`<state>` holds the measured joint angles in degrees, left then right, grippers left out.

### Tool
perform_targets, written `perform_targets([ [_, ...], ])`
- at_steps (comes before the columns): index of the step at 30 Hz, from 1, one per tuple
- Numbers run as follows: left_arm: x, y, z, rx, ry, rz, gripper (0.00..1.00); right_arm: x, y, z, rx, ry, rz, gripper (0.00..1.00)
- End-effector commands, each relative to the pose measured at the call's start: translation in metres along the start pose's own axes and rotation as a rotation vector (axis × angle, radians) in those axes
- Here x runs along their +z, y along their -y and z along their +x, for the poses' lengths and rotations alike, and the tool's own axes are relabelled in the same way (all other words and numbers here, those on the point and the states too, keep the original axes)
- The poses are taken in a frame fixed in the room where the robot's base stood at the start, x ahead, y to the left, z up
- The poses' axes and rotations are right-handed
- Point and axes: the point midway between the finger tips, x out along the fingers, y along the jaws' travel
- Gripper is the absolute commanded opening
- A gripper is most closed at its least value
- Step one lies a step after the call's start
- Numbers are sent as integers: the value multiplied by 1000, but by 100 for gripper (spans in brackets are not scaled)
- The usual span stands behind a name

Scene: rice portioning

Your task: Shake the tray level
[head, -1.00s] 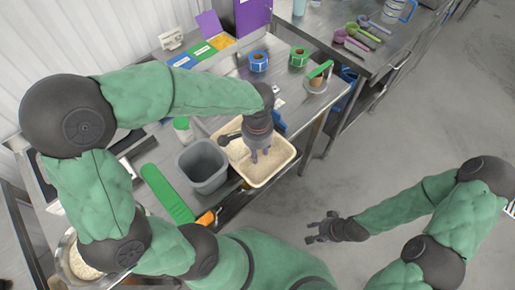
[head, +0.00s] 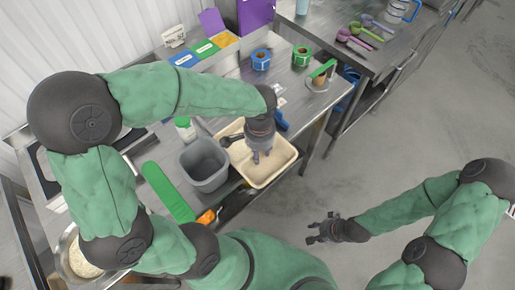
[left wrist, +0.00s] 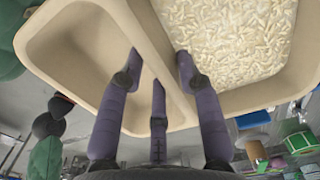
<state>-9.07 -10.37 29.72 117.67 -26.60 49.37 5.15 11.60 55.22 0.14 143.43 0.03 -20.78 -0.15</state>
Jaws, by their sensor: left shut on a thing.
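The cream tray (head: 277,172) has two compartments parted by a divider. In the left wrist view the tray (left wrist: 72,45) fills the top. Rice (left wrist: 228,40) covers the floor of its right compartment in a fairly even layer, while the left compartment looks empty. My left gripper (head: 262,157) points down into the tray and is shut on its divider; its fingers (left wrist: 160,75) stand on both sides of that wall. My right gripper (head: 322,232) is empty, with its fingers spread, away from the tray.
A grey bin (head: 204,165) stands just left of the tray. Blue (head: 261,60) and green (head: 301,56) rolls stand behind on the counter. The tray is at the counter's front edge, with open floor (head: 385,150) to the right.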

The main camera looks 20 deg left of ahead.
Motion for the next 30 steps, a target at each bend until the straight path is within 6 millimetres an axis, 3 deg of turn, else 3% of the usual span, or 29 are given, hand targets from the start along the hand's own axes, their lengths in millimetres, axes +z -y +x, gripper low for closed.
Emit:
perform_targets([
  [4,1,-14,1,2,3,2,2,0,0,-2,0,0,0,40],
  [14,1,15,1,2,2,-1,2,0,2,-5,0,0,0,40],
  [24,1,-14,1,2,3,0,2,0,3,-8,0,0,0,40],
  [30,1,7,0,2,3,-5,2,0,4,-10,0,0,0,40],
])
